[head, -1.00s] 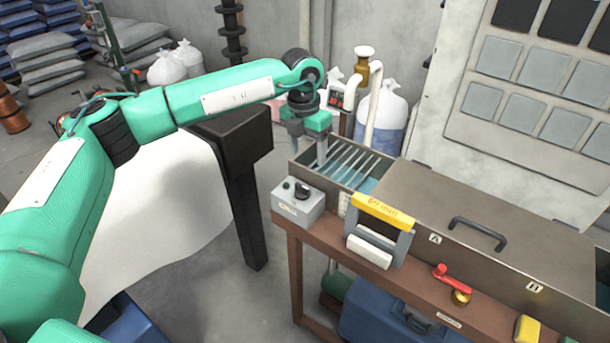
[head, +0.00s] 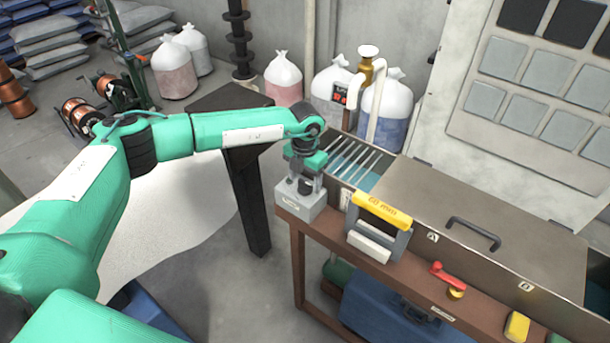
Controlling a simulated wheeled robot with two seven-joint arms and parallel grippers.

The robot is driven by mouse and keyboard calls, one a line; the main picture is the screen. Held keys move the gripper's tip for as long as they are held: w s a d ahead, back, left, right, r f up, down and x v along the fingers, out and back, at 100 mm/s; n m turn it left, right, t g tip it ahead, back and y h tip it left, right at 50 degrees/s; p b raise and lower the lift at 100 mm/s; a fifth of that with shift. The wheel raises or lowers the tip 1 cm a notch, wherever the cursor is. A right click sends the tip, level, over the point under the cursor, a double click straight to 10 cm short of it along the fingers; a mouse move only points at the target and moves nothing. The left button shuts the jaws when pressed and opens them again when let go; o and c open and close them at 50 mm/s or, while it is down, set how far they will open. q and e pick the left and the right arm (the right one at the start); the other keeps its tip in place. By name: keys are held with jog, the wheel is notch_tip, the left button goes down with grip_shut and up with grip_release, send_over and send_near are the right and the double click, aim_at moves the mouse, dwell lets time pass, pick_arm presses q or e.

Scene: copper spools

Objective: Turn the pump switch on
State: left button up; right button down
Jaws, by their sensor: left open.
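The pump switch is a small grey box (head: 300,206) with a dark knob on top, at the left end of the brown bench. My left gripper (head: 304,185) points down right over the box, with its fingers at the knob. The fingers are open, around or just above the knob; I cannot tell whether they touch it. The gripper hides most of the knob, so its setting cannot be read. My right gripper is not in view.
Behind the box is an open tank (head: 355,160) with metal bars. To its right stand a yellow-handled tool (head: 383,210), a closed lid with a black handle (head: 474,233) and a red lever (head: 449,275). White sacks (head: 392,105) stand behind.

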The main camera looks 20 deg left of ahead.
pick_arm(q)
jog(key=shift+f, duration=0.2)
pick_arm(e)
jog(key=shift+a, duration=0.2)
pick_arm(q)
jog(key=c, duration=1)
jog(key=shift+f+m+b, duration=0.1)
jog(key=shift+m+b, duration=0.2)
jog(key=shift+b, duration=0.35)
jog(key=m+b, duration=0.8)
jog(key=b, duration=0.2)
jog(key=shift+f, duration=0.1)
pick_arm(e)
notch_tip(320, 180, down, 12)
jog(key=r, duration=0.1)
pick_arm(q)
jog(key=m+b, duration=0.5)
jog(key=shift+m, duration=0.4)
jog(key=m+b, duration=0.1)
jog(key=m, duration=0.2)
jog(key=shift+r+b, duration=0.25)
jog(key=shift+b, duration=0.15)
jog(key=shift+r+m, duration=0.1)
jog(key=shift+m, duration=0.3)
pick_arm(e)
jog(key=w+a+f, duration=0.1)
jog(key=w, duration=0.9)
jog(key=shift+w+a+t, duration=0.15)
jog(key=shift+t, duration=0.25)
